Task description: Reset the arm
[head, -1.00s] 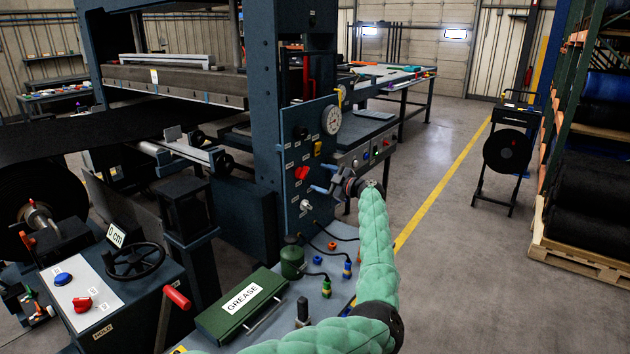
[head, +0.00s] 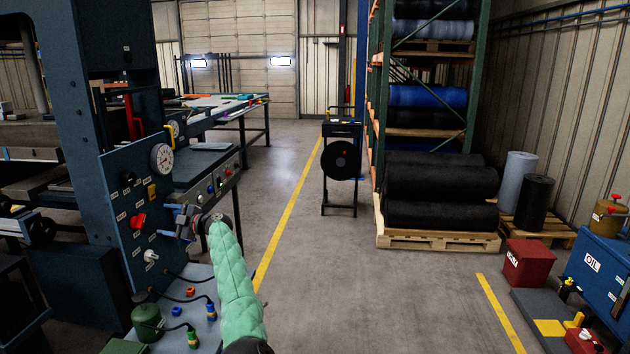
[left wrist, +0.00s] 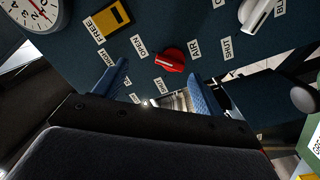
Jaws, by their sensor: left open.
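My left gripper (head: 170,221) is open and empty in front of the blue control panel (head: 118,192), its blue fingers pointing at the panel. In the left wrist view the gripper (left wrist: 160,88) has its two blue fingers spread wide apart. The red knob (head: 138,220) is on the panel; in the left wrist view this knob (left wrist: 170,58) shows beyond and between the fingers, apart from them. A white lever (head: 150,256) sits lower on the panel. My left arm is in a green padded sleeve. My right gripper is not in view.
A gauge (head: 162,158) and a yellow switch (head: 152,193) are on the panel near the gripper. Hoses with coloured fittings (head: 211,311) lie below. Clear floor (head: 350,280) stretches to the right, up to a pallet (head: 440,237) of black rolls and a red box (head: 528,263).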

